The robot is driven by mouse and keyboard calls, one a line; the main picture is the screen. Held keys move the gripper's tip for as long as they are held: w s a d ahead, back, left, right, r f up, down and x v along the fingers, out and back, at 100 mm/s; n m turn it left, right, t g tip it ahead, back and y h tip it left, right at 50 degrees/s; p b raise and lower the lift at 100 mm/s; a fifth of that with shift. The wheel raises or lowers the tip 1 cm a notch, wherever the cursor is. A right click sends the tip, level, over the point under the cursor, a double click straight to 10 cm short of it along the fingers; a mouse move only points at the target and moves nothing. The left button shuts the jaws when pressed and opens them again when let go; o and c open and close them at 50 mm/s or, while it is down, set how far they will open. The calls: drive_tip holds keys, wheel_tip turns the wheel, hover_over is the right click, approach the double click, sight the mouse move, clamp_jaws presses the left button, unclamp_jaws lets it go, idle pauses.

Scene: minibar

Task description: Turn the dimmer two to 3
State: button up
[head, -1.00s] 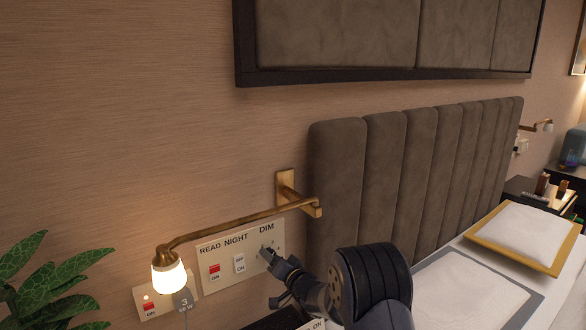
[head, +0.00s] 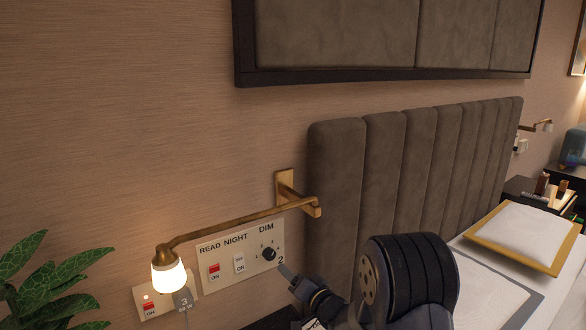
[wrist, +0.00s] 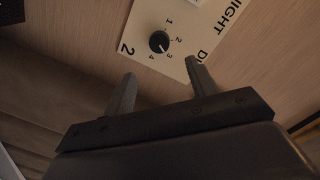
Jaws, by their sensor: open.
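The dimmer two is a black round knob (head: 269,254) under the word DIM on a cream wall plate (head: 207,247), with a large 2 beside it. In the wrist view, the knob (wrist: 159,41) has 1, 2, 3 and 4 printed around it. Its small pale mark seems to point toward the 3, but it is too small to be sure. My gripper (wrist: 160,68) is open and empty, its two fingers spread and apart from the knob. In the head view, it is to the lower right of the knob, with one finger partly hidden.
A brass lamp arm (head: 240,221) with a lit shade (head: 168,277) crosses just above the plate. READ and NIGHT switches (head: 214,271) sit left of the knob. A padded headboard (head: 400,170) stands to the right. A plant (head: 45,285) is at the lower left.

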sight(271, 256)
drive_tip(key=x, duration=1)
drive_tip(key=shift+w+a, duration=0.15)
drive_tip(key=shift+a, duration=0.05)
drive_tip(key=shift+f+n+b, duration=0.25)
drive_tip(key=shift+n+b, duration=0.05)
drive_tip(key=shift+n, duration=0.1)
drive_tip(key=n+b, duration=0.2)
drive_tip(key=n, duration=0.1)
drive_tip(key=shift+n+b, duration=0.35)
drive_tip(key=shift+n, duration=0.05)
drive_tip(key=n+b, duration=0.2)
drive_tip(key=n, duration=0.1)
drive_tip(key=shift+n+t+h+b, duration=0.3)
drive_tip(key=shift+n+t+b, duration=0.05)
drive_tip(key=shift+n+t, duration=0.05)
drive_tip(key=n+b, duration=0.2)
drive_tip(key=n, duration=0.1)
drive_tip(key=shift+n+b, duration=0.3)
drive_tip(key=shift+n, duration=0.1)
drive_tip(key=n+b, duration=0.2)
drive_tip(key=n, duration=0.2)
drive_tip(key=shift+t+b, duration=0.3)
drive_tip(key=shift+n, duration=0.5)
drive_tip(key=shift+s+d+r, duration=0.1)
drive_tip(key=shift+s+d, duration=0.2)
drive_tip(key=shift+s, duration=0.4)
